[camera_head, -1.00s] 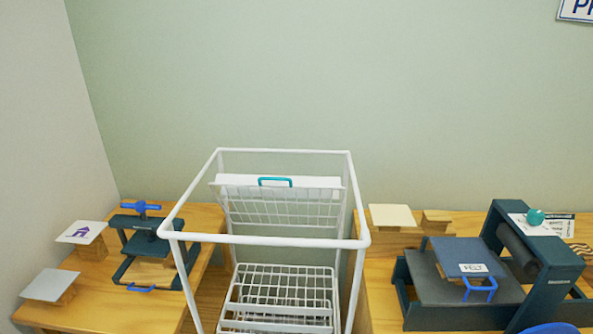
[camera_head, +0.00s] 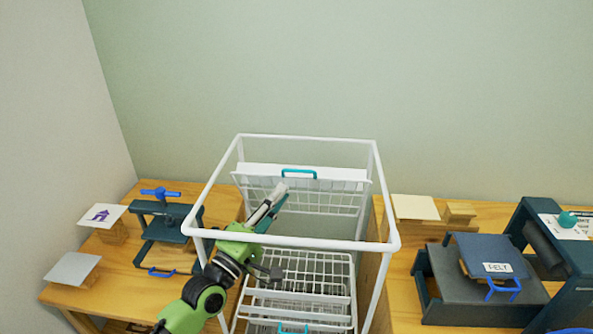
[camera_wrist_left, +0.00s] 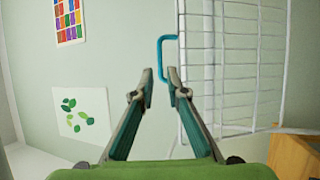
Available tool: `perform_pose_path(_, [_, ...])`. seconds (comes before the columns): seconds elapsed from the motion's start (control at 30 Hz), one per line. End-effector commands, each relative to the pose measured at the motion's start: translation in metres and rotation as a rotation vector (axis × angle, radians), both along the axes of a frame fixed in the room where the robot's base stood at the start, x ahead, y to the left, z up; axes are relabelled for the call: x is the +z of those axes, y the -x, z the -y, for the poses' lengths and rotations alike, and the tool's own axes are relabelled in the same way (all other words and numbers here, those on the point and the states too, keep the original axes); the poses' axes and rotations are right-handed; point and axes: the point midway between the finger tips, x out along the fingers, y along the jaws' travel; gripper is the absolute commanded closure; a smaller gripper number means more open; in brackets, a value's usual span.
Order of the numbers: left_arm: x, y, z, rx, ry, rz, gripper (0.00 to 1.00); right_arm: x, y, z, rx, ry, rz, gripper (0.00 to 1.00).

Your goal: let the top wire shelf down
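The top wire shelf (camera_head: 310,198) is white and stands folded up at the back of the white rack. Its teal handle (camera_head: 299,173) is on its upper edge. In the left wrist view the shelf (camera_wrist_left: 235,60) fills the right side, and the teal handle (camera_wrist_left: 161,58) shows just beyond the fingertips. My left gripper (camera_head: 280,194) reaches into the rack from the front left, in front of the raised shelf and below the handle. Its fingers (camera_wrist_left: 160,76) are apart with nothing between them. My right gripper does not show.
The rack's white top frame (camera_head: 290,241) surrounds the space my left arm reaches into. Lower wire shelves (camera_head: 305,270) lie flat below. A small press (camera_head: 165,230) stands on the left table, and a roller press (camera_head: 470,285) on the right table.

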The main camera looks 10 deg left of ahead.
Motion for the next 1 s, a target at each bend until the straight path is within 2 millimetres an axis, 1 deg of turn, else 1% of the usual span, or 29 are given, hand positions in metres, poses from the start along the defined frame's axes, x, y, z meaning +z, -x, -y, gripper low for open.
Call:
perform_pose_path(0.03, [0.007, -0.011, 0.005, 0.0, 0.0, 0.001, 0.86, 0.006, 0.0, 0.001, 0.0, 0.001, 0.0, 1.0])
perform_pose_path(0.2, [0.015, -0.038, 0.019, 0.001, -0.003, 0.001, 0.86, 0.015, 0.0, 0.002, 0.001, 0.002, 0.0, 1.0])
perform_pose_path(0.3, [0.018, -0.05, 0.025, 0.001, -0.003, 0.001, 0.86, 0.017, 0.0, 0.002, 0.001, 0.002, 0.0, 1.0])
perform_pose_path(0.4, [0.02, -0.058, 0.03, 0.0, -0.002, 0.001, 0.86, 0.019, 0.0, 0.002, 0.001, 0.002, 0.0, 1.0])
perform_pose_path(0.57, [0.021, -0.065, 0.033, 0.001, -0.002, 0.0, 0.86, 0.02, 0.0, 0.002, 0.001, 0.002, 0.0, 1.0])
perform_pose_path(0.83, [0.021, -0.065, 0.033, 0.001, -0.003, -0.001, 0.86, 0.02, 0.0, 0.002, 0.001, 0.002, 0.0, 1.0])
perform_pose_path(0.9, [0.02, -0.065, 0.033, 0.001, -0.003, -0.001, 1.0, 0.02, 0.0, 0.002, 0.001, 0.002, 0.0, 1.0])
perform_pose_path(1.0, [0.02, -0.065, 0.033, 0.001, -0.003, -0.001, 1.0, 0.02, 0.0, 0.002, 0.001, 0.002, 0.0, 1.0])
